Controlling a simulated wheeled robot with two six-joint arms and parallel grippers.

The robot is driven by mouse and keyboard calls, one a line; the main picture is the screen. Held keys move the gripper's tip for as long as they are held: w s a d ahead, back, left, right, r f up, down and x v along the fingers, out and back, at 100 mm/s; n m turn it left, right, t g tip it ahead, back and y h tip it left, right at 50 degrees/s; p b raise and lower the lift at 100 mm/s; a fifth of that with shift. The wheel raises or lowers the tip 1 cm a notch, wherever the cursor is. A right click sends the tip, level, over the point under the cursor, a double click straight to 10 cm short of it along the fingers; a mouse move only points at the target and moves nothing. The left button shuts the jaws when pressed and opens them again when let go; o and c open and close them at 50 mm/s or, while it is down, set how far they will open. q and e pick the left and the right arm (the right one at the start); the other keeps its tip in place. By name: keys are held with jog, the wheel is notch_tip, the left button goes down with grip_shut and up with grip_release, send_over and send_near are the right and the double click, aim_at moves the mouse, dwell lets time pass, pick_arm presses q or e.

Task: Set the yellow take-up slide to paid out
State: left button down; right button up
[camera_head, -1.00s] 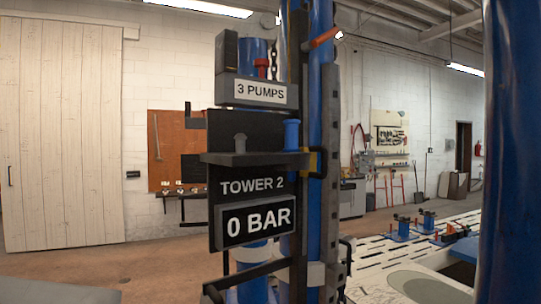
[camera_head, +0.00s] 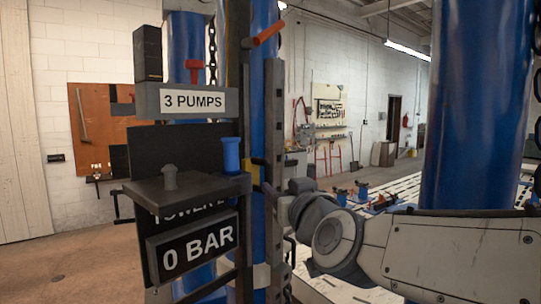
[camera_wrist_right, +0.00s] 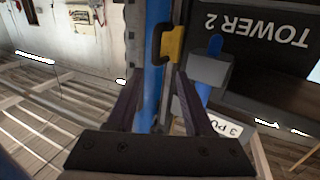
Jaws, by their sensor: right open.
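The yellow take-up slide (camera_head: 254,174) shows as a small yellow block on the side of the Tower 2 column, beside the grey notched rail and partly hidden by the shelf. In the right wrist view the yellow slide (camera_wrist_right: 175,43) has a dark handle loop and sits just beyond the fingertips. My right gripper (camera_wrist_right: 158,82) is open and empty there, its two fingers apart below the slide in the picture. In the head view my right arm reaches in from the right, and its fingers are hard to make out near the rail. My left gripper is out of view.
A dark shelf (camera_head: 205,188) with a grey knob and a blue peg (camera_head: 231,155) juts out beside the slide. The "0 BAR" sign (camera_head: 194,250) hangs below. A thick blue column (camera_head: 475,110) stands at the right, behind my arm.

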aim_at(270, 168)
jog(key=shift+h, duration=0.3)
jog(key=x, duration=0.3)
jog(key=p+x, duration=0.1)
jog(key=x, duration=0.3)
jog(key=r+x, duration=0.1)
jog(key=x, duration=0.2)
jog(key=shift+w+d+p, duration=0.25)
jog(key=shift+w+p, duration=0.05)
jog(key=shift+p, duration=0.1)
jog(key=shift+c, duration=0.4)
grip_shut()
jog(key=shift+r, duration=0.1)
jog(key=shift+d+r, duration=0.1)
jog(key=shift+r, duration=0.05)
